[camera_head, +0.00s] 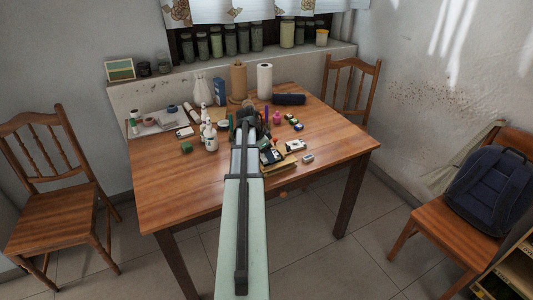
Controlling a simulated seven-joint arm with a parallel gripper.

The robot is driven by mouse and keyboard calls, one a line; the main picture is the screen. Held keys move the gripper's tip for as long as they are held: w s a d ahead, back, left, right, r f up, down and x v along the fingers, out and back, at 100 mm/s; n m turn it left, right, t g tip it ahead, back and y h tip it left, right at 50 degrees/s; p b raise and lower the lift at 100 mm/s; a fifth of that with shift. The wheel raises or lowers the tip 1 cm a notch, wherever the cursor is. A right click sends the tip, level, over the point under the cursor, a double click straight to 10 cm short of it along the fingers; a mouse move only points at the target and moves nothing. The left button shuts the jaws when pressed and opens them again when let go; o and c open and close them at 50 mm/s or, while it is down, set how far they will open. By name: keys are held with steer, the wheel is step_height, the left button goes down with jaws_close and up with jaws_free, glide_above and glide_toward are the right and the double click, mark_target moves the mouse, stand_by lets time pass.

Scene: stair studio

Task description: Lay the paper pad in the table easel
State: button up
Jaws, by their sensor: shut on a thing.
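My arm reaches from the bottom of the head view over the wooden table. My gripper (247,115) is the dark end of the arm, over the middle of the table. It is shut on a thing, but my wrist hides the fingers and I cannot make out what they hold. A flat yellowish thing (282,165) lies right of my arm with small dark items on or against it; I cannot tell whether it is the paper pad or part of the easel. I cannot pick out the table easel for certain.
The table (170,195) is bare at its front left and right. Bottles (210,138), a paper roll (264,81), a dark cylinder (289,99) and small items crowd the middle and back. Chairs stand left (65,185) and behind (352,85). A backpack (490,190) rests on the right chair.

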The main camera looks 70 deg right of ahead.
steer(key=o, duration=1.1)
steer(key=shift+f, duration=0.1)
steer(key=shift+o, duration=0.2)
steer(key=v, duration=1.2)
